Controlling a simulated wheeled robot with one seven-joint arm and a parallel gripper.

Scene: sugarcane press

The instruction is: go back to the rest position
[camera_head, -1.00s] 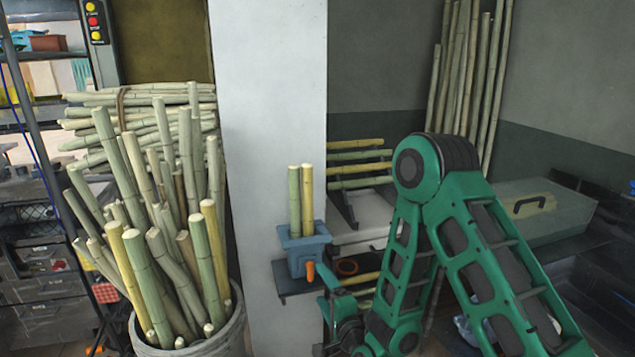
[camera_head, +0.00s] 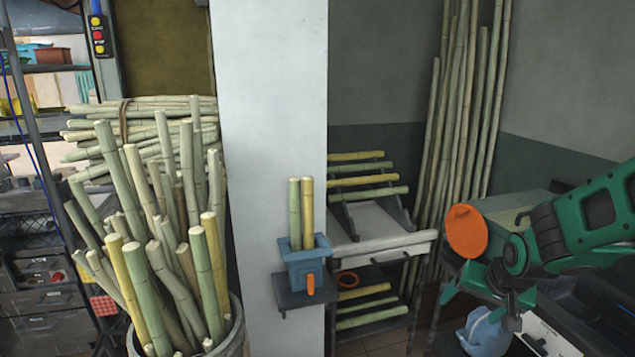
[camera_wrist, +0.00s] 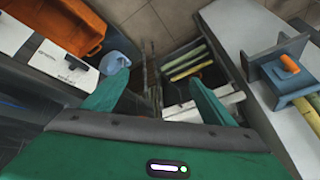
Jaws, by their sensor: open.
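My gripper (camera_head: 462,287) is at the lower right of the head view, partly hidden by my own wrist. In the wrist view its two green fingers are spread apart with nothing between them (camera_wrist: 158,95). It hangs in the air, to the right of the blue press (camera_head: 306,265) and apart from it. The press sits on a dark shelf at the pillar and has an orange knob or spout. A green cane (camera_head: 295,212) and a yellow cane (camera_head: 307,212) stand upright in its top. The press also shows at the right of the wrist view (camera_wrist: 278,78).
A bin (camera_head: 232,335) full of canes stands at the left, beside a white pillar (camera_head: 270,120). A rack (camera_head: 385,240) with several canes lies behind the press. Tall canes (camera_head: 465,120) lean in the corner. A pale blue container (camera_head: 486,332) is low at the right.

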